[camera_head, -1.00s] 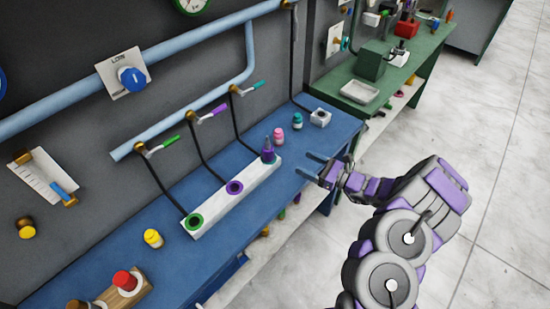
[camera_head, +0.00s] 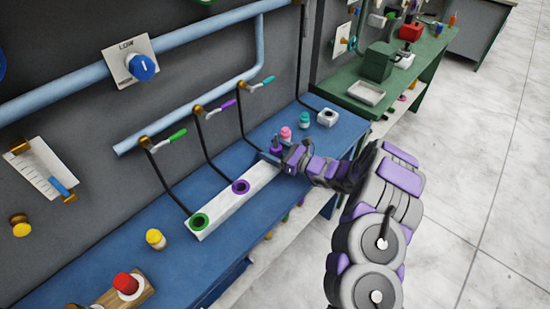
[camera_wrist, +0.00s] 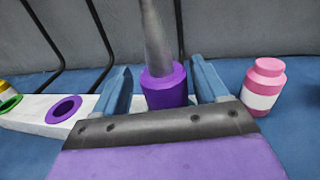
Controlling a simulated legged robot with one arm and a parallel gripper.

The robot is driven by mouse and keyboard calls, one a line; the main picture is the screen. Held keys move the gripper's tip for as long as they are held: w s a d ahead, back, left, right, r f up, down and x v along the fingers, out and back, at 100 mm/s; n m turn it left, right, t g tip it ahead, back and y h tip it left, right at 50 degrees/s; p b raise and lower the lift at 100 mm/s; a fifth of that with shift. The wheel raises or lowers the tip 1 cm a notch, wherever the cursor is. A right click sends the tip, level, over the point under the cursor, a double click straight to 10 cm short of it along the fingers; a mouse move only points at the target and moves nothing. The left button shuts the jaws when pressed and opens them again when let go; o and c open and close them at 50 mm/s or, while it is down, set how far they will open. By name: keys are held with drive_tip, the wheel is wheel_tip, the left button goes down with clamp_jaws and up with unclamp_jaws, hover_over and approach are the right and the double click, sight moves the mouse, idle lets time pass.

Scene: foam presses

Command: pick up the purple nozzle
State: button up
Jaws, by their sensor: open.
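The purple nozzle (camera_wrist: 164,86) stands upright at the right end of the white holder strip, with a grey tapered tip above its purple base. In the wrist view it is between the two blue fingers of my gripper (camera_wrist: 162,88), with a gap showing on each side. In the head view my gripper (camera_head: 272,156) is at the far end of the strip and hides most of the nozzle; only its grey tip (camera_head: 276,141) shows. The gripper is open around the nozzle.
The white strip (camera_head: 222,209) has a purple-ringed hole (camera_head: 240,187) and a green-ringed hole (camera_head: 199,221). A pink bottle (camera_wrist: 264,87) stands just right of the gripper. A teal bottle (camera_head: 304,120) and a yellow bottle (camera_head: 155,239) stand on the blue bench (camera_head: 110,255). Black hoses hang behind.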

drive_tip(key=shift+w+a, duration=0.1)
drive_tip(key=shift+a, duration=0.35)
drive_tip(key=d, duration=0.3)
drive_tip(key=shift+r, duration=0.2)
drive_tip(key=shift+c, duration=1.4)
drive_tip(key=shift+d, duration=0.1)
drive_tip(key=shift+c, duration=1.6)
drive_tip(key=shift+a, duration=0.85)
drive_tip(key=c, duration=0.3)
drive_tip(key=shift+a, duration=0.1)
drive_tip(key=shift+c, duration=0.8)
drive_tip(key=shift+d+f, duration=0.15)
drive_tip(key=shift+d, duration=0.1)
drive_tip(key=shift+c, duration=1.2)
